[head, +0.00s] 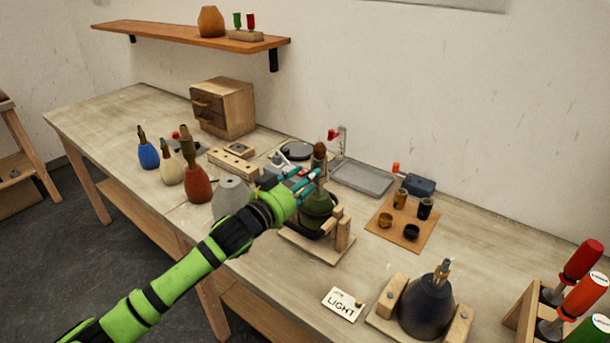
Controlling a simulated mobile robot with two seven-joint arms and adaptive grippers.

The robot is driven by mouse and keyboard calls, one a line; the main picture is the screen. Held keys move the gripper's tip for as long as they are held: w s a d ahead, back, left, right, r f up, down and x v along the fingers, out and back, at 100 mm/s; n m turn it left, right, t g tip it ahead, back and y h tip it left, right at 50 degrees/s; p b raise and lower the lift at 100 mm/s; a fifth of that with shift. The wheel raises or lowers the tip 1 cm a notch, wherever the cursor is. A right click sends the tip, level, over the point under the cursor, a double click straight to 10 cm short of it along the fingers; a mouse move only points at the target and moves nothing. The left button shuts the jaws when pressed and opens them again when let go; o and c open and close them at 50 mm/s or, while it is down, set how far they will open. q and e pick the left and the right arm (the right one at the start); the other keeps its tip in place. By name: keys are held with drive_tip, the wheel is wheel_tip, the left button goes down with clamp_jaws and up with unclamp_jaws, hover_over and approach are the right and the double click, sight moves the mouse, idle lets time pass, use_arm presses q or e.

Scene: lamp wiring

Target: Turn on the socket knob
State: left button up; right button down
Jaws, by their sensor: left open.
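A dark green lamp base (318,204) stands upright in a wooden cradle (343,232) near the middle of the bench. A brown socket (319,151) sits at its top. My left gripper (307,184) is open, with its teal-tipped fingers at the lamp's neck, just below the socket. I cannot tell whether the fingers touch it. The socket knob is too small or hidden to make out. A second, dark blue lamp base (428,308) stands in another cradle at the front right, with a brass-coloured fitting (442,269) on top. My right gripper is out of view.
Blue, cream and red bottles (196,184) stand to the left, with a grey cone (229,195) by my arm. A grey tray (361,178) and a board with small cups (403,228) lie right of the lamp. A "LIGHT" card (343,304) and screwdrivers (582,262) are at front right.

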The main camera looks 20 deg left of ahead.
use_arm(q)
drive_tip(key=shift+w+d, duration=0.1)
drive_tip(key=shift+w, duration=0.1)
clamp_jaws()
drive_tip(key=shift+m, duration=0.3)
drive_tip(key=shift+m+p, duration=1.4)
drive_tip(key=shift+m, duration=7.4)
